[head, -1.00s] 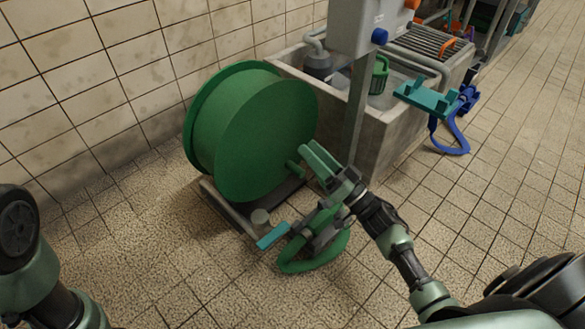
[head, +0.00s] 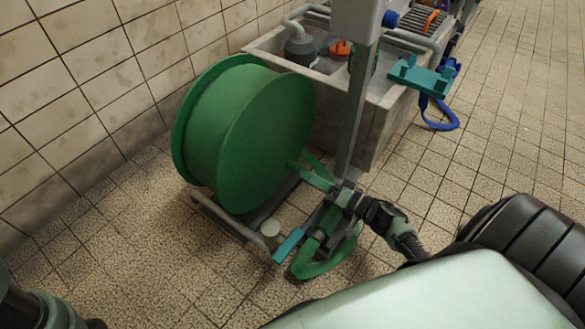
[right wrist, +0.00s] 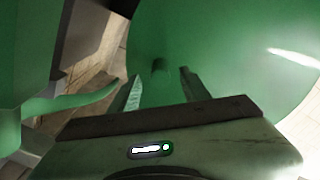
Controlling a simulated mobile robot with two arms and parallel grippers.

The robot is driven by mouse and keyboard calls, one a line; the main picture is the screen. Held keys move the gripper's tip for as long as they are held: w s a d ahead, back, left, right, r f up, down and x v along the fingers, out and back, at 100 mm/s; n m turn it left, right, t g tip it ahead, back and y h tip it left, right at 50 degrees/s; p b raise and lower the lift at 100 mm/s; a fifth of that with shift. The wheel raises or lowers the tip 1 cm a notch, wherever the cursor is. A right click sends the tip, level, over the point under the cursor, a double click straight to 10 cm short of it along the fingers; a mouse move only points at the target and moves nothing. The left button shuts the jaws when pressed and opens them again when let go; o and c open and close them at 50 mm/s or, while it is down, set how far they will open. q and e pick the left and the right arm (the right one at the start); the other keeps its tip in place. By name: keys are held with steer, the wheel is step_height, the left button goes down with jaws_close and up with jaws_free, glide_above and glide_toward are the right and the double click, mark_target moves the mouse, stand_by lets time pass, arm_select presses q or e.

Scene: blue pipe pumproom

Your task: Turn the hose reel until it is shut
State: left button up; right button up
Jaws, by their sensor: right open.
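The green hose reel (head: 265,140) stands on a low frame on the floor, its round face turned towards the right. A short green peg handle (right wrist: 160,72) sticks out of that face; in the head view it is largely hidden at the fingertips. My right gripper (head: 301,170) is at the lower right edge of the reel face. In the right wrist view its two fingers (right wrist: 160,88) are apart, with the peg showing in the gap between them. I cannot tell whether they touch it. My left gripper is out of view.
A grey post (head: 355,120) and a concrete basin (head: 375,115) stand close behind and right.

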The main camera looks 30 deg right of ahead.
mark_target(297, 169)
steer(key=b+x, duration=0.2)
steer(key=x, duration=0.2)
steer(key=shift+w+f, duration=0.1)
steer(key=shift+f, duration=0.1)
steer(key=shift+w+a+r, duration=0.15)
steer(key=shift+w+a, duration=0.1)
steer(key=shift+w, duration=0.3)
jaws_close()
stand_by(0.8)
